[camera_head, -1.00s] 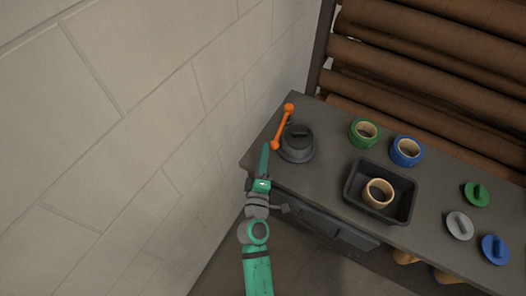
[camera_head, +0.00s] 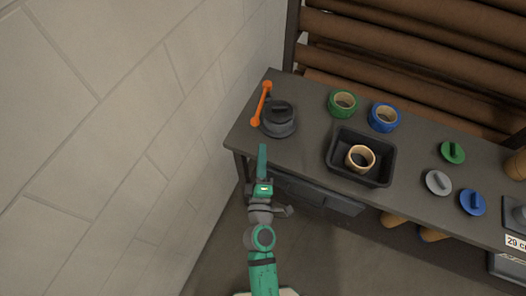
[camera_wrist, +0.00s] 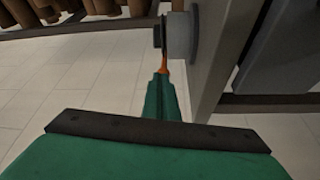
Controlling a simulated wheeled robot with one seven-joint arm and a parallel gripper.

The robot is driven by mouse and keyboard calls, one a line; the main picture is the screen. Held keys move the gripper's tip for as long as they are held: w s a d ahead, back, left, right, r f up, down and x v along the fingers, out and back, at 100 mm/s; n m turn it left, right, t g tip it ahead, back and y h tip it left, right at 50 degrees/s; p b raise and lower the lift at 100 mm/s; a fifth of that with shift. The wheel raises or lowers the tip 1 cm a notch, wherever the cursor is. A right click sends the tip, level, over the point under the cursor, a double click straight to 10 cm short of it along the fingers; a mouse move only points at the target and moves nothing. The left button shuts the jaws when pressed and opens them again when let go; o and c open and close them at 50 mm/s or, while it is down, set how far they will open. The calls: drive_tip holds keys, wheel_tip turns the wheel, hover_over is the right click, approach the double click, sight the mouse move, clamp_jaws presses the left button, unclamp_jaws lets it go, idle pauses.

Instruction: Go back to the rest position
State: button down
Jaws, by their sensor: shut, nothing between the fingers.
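My gripper (camera_head: 263,158) is in the lower middle of the head view, in front of the workbench's left end. Its green fingers are together and hold nothing. In the wrist view the shut fingers (camera_wrist: 162,100) point away toward the bench's edge. An orange bar with round ends (camera_head: 262,103) is at the back left of the bench, beside a dark grey round piece with a handle (camera_head: 279,118). My gripper is apart from both in the head view.
The workbench (camera_head: 305,105) carries a green ring (camera_head: 343,103), a blue ring (camera_head: 384,117) and a black tray (camera_head: 333,164) with a tan ring (camera_head: 360,158) in it. Green, grey and blue lids lie at right. A wall (camera_head: 110,120) stands at left; brown rolls (camera_head: 400,40) are behind.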

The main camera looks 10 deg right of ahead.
drive_tip(key=s+a+m+g+y, duration=0.1)
drive_tip(key=s+m, duration=0.6)
drive_tip(key=s, duration=0.7)
drive_tip(key=s+a+m+g+y, duration=0.1)
drive_tip(key=s+m, duration=0.6)
drive_tip(key=s, duration=0.8)
drive_tip(key=shift+s+a+g+y, duration=0.3)
drive_tip(key=shift+a+g, duration=0.3)
drive_tip(key=shift+a, duration=0.5)
